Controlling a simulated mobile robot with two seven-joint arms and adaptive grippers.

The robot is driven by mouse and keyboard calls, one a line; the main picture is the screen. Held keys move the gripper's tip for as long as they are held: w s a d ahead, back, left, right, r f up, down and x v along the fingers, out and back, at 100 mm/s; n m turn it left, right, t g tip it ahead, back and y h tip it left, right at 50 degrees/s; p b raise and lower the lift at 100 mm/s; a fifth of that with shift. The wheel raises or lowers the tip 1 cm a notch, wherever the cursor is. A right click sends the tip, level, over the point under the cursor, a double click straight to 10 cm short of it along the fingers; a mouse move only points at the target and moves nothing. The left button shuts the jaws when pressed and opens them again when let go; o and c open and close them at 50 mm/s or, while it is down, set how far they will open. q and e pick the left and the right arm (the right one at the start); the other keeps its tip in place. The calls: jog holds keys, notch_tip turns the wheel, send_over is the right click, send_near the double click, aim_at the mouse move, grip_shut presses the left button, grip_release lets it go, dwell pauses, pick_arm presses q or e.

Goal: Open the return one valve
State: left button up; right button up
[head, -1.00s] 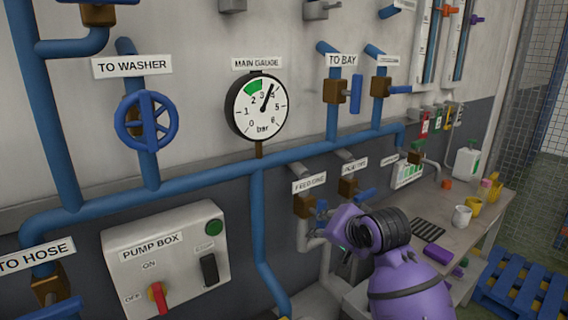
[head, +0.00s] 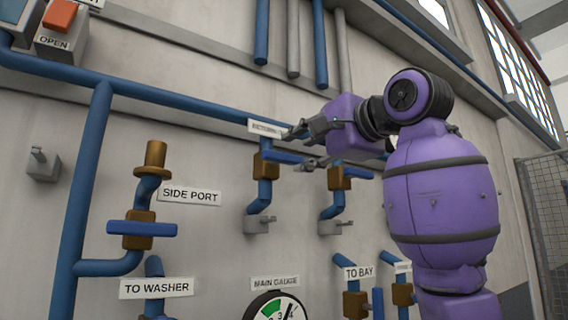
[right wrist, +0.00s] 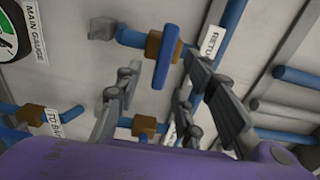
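The left return valve has a brass body (head: 264,166) on a blue pipe and a blue bar handle (head: 283,157) lying crosswise to the pipe. Its small label (head: 264,128) is too blurred to read fully in the head view. In the right wrist view its handle (right wrist: 167,50) lies just beyond the fingertips, by a label (right wrist: 212,32) starting "RETU". My right gripper (head: 296,149) is open, with its fingers apart and the handle's end near the tips; contact cannot be told. It also shows in the right wrist view (right wrist: 158,68). My left gripper is out of view.
A similar valve (head: 339,179) sits to the right, partly behind my right arm, and appears low in the right wrist view (right wrist: 143,125). A side port valve (head: 138,229) is at left. The main gauge (head: 275,307) is below.

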aim_at(287, 157)
jog(key=x, duration=0.7)
jog(key=shift+w+a+r, duration=0.25)
jog(key=shift+r, duration=0.05)
grip_shut()
